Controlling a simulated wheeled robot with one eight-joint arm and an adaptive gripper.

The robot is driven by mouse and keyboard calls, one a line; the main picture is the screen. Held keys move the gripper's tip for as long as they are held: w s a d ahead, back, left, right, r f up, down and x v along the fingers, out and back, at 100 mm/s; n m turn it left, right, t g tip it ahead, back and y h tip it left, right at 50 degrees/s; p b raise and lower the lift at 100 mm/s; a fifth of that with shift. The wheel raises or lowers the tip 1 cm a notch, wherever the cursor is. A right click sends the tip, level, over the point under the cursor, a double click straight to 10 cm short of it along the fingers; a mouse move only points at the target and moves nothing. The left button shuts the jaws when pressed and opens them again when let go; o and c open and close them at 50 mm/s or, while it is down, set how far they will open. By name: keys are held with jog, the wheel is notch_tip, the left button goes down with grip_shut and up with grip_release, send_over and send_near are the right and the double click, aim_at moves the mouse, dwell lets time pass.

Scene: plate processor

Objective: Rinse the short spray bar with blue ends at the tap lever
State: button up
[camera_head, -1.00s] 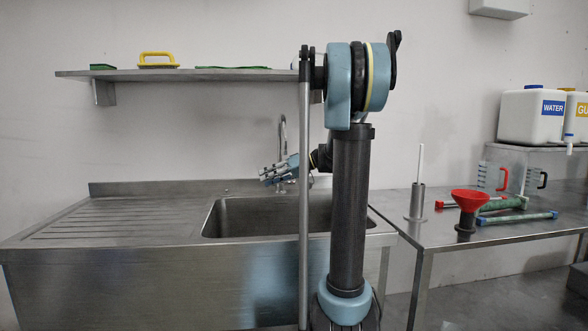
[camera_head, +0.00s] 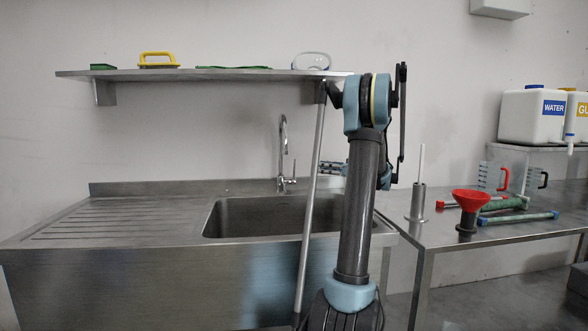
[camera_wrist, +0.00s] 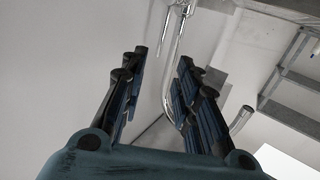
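A green spray bar with blue ends (camera_head: 517,218) lies on the right-hand table, near its front; I cannot tell its length class for sure. The chrome tap (camera_head: 284,150) stands at the back of the sink, with its small lever (camera_head: 292,179) low on its right side. My gripper (camera_head: 328,168) is right of the tap, partly hidden behind my arm, fingers toward the left. In the wrist view my gripper (camera_wrist: 155,85) is open, its two fingers apart with nothing held. The tap (camera_wrist: 170,85) shows beyond and between the fingers.
The sink basin (camera_head: 270,215) is empty where visible. A wall shelf (camera_head: 210,75) hangs above. On the right table stand a red funnel (camera_head: 470,199), a metal holder with a white rod (camera_head: 417,202), other bars with a red end (camera_head: 447,204), and jugs (camera_head: 492,177).

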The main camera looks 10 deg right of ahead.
send_over(294, 178)
jog(key=shift+w+d, duration=0.1)
jog(key=shift+w, duration=0.3)
grip_shut()
